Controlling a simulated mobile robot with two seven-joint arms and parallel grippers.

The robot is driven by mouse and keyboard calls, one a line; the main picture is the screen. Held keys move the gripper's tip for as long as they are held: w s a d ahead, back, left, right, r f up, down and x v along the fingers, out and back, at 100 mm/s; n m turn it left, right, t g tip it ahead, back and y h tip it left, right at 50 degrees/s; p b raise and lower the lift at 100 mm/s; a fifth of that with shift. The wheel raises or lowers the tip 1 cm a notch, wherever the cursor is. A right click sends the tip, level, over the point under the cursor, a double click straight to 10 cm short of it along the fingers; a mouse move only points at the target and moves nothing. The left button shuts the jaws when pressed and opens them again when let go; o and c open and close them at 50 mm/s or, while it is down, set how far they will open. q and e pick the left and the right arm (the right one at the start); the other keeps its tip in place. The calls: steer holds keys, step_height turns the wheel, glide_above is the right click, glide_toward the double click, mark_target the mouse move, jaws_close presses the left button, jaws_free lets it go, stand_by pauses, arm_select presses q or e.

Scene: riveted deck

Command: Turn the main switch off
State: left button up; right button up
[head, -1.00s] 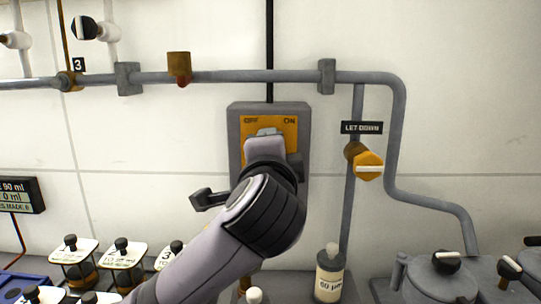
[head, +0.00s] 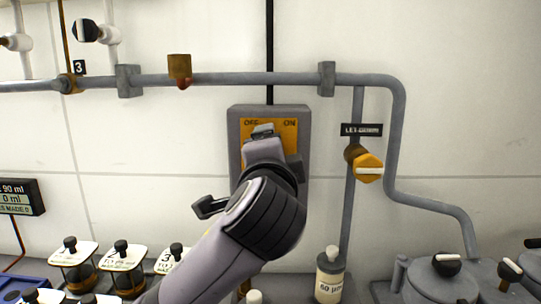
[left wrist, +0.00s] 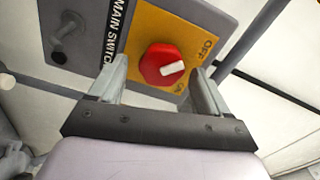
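The main switch is a grey box (head: 235,118) on the wall with a yellow plate (head: 291,136) marked OFF at left and ON at right. Its red knob (left wrist: 158,64) with a white pointer bar shows in the left wrist view; the bar points between the words OFF and ON. In the head view my gripper and arm hide the knob. My left gripper (head: 262,132) is in front of the plate. In the left wrist view its open fingers (left wrist: 158,78) stand on either side of the knob's near part; I cannot tell whether they touch it. My right gripper is not in view.
A grey pipe (head: 225,78) runs above the box. A yellow LET DOWN valve (head: 369,168) is at its right. A bottle (head: 329,278) and several small labelled jars (head: 122,264) stand below. A dark lever (left wrist: 66,38) sits beside the MAIN SWITCH label.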

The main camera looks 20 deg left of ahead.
arm_select(q)
steer(key=v, duration=0.7)
steer(key=shift+b, duration=0.45)
steer(key=shift+s, duration=0.1)
